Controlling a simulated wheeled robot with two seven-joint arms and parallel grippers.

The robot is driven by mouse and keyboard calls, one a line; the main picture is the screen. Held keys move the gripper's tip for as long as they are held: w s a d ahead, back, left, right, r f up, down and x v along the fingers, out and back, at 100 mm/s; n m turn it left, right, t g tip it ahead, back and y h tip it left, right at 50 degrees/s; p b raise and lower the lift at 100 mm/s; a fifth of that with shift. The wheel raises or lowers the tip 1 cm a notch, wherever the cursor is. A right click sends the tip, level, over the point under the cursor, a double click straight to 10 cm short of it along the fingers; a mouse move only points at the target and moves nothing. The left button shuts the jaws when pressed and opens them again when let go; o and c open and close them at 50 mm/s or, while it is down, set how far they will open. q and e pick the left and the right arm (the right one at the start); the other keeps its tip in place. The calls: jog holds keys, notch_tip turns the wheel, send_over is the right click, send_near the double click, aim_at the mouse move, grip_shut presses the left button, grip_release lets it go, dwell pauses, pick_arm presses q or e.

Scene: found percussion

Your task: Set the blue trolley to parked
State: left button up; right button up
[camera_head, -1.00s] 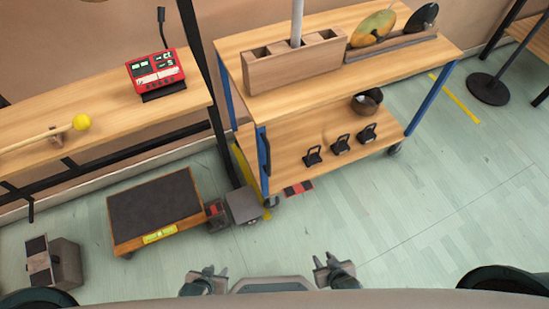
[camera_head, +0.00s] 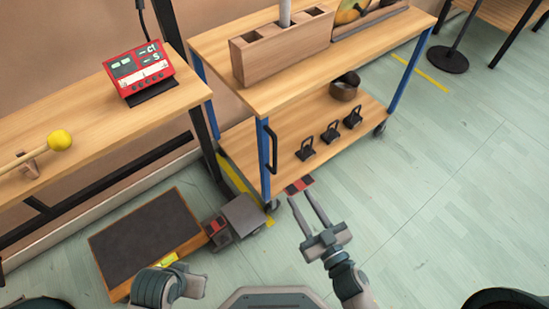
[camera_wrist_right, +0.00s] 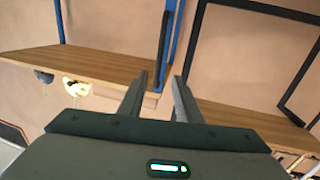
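The blue trolley (camera_head: 265,160) has blue posts, wooden shelves and castors. It stands at upper centre in the head view, its near left corner beside a yellow floor line (camera_head: 238,182). A black handle (camera_head: 271,148) is on its near left post. A red and dark flat piece (camera_head: 299,186) shows low under its front edge. My right gripper (camera_head: 300,194) is open and empty, in front of that corner. In the right wrist view, the gripper (camera_wrist_right: 158,82) has parted fingers, with a blue post and the black handle (camera_wrist_right: 162,50) beyond them. My left gripper (camera_head: 180,286) is low; its fingers are unclear.
A bench (camera_head: 95,135) carries a red device (camera_head: 139,72) and a yellow-headed mallet (camera_head: 60,140).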

aim_at(276, 158)
dwell(0.3)
jog(key=x, duration=1.7)
jog(key=shift+w+a+f, duration=0.1)
jog(key=shift+w, duration=0.15)
grip_shut()
